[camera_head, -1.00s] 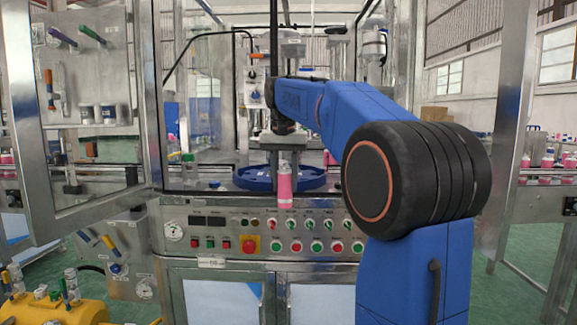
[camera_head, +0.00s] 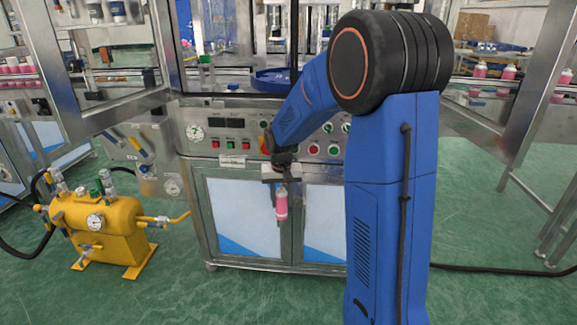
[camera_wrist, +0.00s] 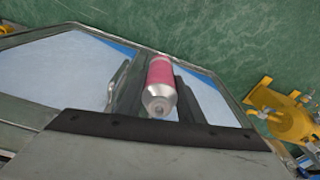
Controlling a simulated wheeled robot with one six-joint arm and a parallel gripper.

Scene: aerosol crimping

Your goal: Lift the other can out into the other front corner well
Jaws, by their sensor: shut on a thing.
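My gripper (camera_head: 281,183) is shut on a pink can (camera_head: 281,206) with a silver shoulder. The can hangs upright below the gripper, in front of the machine's lower cabinet doors. In the wrist view the can (camera_wrist: 160,80) shows between the dark fingers, its silver top towards the camera and the green floor beyond. The blue round turntable (camera_head: 272,80) of the machine is partly in view behind my arm. No front corner well can be made out in these frames.
The machine's control panel (camera_head: 228,135) with its buttons is above and behind the can. A yellow tank (camera_head: 98,225) with gauges and hoses stands on the floor at left. Open guard doors flank the machine. The green floor in front is clear.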

